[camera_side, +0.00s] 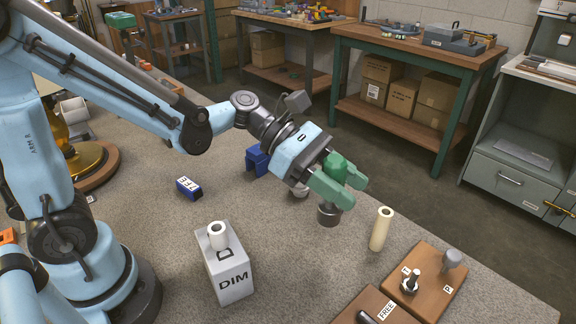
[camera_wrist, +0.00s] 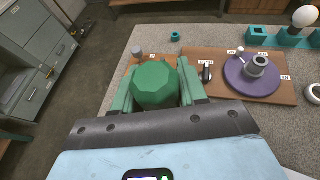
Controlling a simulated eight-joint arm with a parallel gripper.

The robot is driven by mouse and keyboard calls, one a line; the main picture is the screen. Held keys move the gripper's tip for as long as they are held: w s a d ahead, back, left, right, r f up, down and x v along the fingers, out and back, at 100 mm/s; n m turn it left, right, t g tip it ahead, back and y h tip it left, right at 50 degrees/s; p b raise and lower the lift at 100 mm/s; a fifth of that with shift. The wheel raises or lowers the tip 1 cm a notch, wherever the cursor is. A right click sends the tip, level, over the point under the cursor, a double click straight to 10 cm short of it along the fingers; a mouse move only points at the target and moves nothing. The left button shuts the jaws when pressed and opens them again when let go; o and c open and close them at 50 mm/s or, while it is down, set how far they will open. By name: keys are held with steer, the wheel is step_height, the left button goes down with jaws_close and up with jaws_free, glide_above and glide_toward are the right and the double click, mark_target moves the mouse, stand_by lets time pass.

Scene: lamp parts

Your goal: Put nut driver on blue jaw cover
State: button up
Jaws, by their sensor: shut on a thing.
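My gripper (camera_side: 354,190) is shut on a green-handled tool, which I take as the nut driver (camera_side: 336,164). Its grey metal end (camera_side: 329,215) points down, and it is held above the grey table. In the wrist view the faceted green handle (camera_wrist: 156,86) sits between the green fingers and hides what is under it. A blue notched block (camera_side: 257,161), likely the blue jaw cover, stands on the table behind and left of my gripper, apart from the tool. The gripper's housing partly hides it. It does not show in the wrist view.
A small blue block with a white label (camera_side: 189,187) lies farther left. A grey DIM block (camera_side: 226,272) bears a white ring. A cream tube (camera_side: 380,229) stands right of the tool. Brown boards (camera_side: 436,285) with small parts lie near the right edge. The table's middle is mostly clear.

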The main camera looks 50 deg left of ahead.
steer(key=w+a+r+n+t+y, duration=0.2)
steer(key=w+a+n+t+y, duration=0.15)
steer(key=a, duration=0.35)
steer(key=w+a+r+n+t+y, duration=0.25)
steer(key=a+n+y, duration=0.2)
steer(key=a, duration=0.25)
steer(key=w+a+r+n+t+y, duration=0.25)
steer(key=a+n+t, duration=0.2)
steer(key=a, duration=0.25)
steer(key=shift+n+g, duration=0.25)
steer(key=shift+g, duration=0.2)
steer(key=shift+w+a+f, duration=0.45)
steer(key=shift+a+f, duration=1.4)
steer(key=shift+f, duration=0.05)
steer(key=shift+w+a+f, duration=0.45)
steer(key=shift+a+f, duration=1.4)
steer(key=shift+f, duration=0.05)
steer(key=shift+w+a+f, duration=0.45)
steer(key=shift+a+f, duration=1.4)
steer(key=shift+f, duration=0.05)
steer(key=shift+f, duration=0.15)
steer(key=o, duration=1.1)
